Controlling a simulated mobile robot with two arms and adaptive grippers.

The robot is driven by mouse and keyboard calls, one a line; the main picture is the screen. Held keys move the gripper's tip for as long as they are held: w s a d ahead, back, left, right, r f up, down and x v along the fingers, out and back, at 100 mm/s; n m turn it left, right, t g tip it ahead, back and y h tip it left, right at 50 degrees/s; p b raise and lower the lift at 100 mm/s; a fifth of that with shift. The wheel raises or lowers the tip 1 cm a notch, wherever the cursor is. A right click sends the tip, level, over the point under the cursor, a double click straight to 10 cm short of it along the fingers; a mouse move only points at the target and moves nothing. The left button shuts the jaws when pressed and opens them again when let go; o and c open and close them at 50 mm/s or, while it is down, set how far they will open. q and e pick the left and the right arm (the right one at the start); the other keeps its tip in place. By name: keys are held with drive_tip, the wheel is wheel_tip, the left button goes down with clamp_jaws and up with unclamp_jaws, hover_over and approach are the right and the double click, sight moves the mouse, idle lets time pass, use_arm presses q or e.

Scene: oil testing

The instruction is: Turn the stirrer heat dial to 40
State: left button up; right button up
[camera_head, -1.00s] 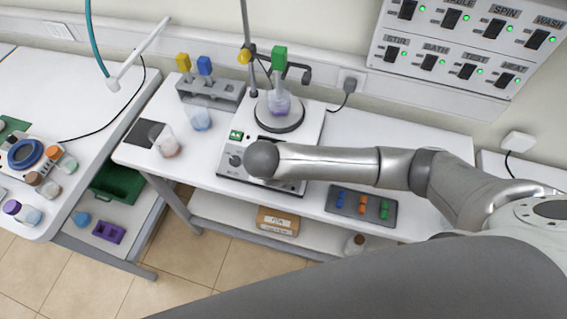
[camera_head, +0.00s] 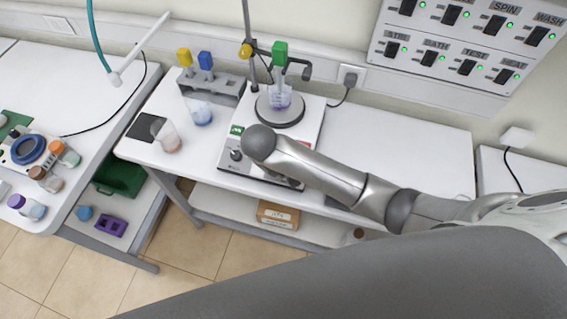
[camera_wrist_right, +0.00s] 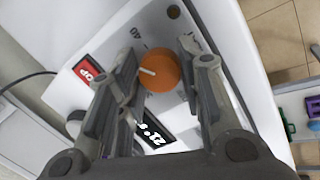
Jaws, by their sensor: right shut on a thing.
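The dial's pale pointer mark points left. A printed 40 (camera_wrist_right: 135,32) lies above and left of the dial. A red display (camera_wrist_right: 88,68) and a black display (camera_wrist_right: 153,133) are on the panel. My left gripper is not in view.
A second knob (camera_head: 236,155) is on the stirrer's front left. Two beakers (camera_head: 167,137) (camera_head: 201,114) and a grey rack (camera_head: 213,89) stand to the left. A stand rod (camera_head: 247,30) rises behind. The bench's right side (camera_head: 400,125) is clear.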

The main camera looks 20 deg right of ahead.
drive_tip(key=m, duration=0.6)
drive_tip(key=shift+f+g+y, duration=0.1)
drive_tip(key=shift+g+y, duration=0.2)
idle(0.4)
drive_tip(key=o, duration=1)
drive_tip(key=shift+o, duration=0.2)
drive_tip(key=shift+r, duration=0.2)
drive_tip(key=shift+s+a+r, duration=0.3)
drive_tip(key=shift+a+r, duration=0.15)
drive_tip(key=shift+r, duration=0.2)
drive_tip(key=shift+s+a+r, duration=0.25)
drive_tip(key=shift+a+r, duration=0.15)
drive_tip(key=shift+r, duration=0.2)
drive_tip(key=s+a, duration=0.6)
drive_tip(key=a, duration=0.2)
drive_tip(key=shift+s+a, duration=0.2)
drive_tip(key=shift+a, duration=0.2)
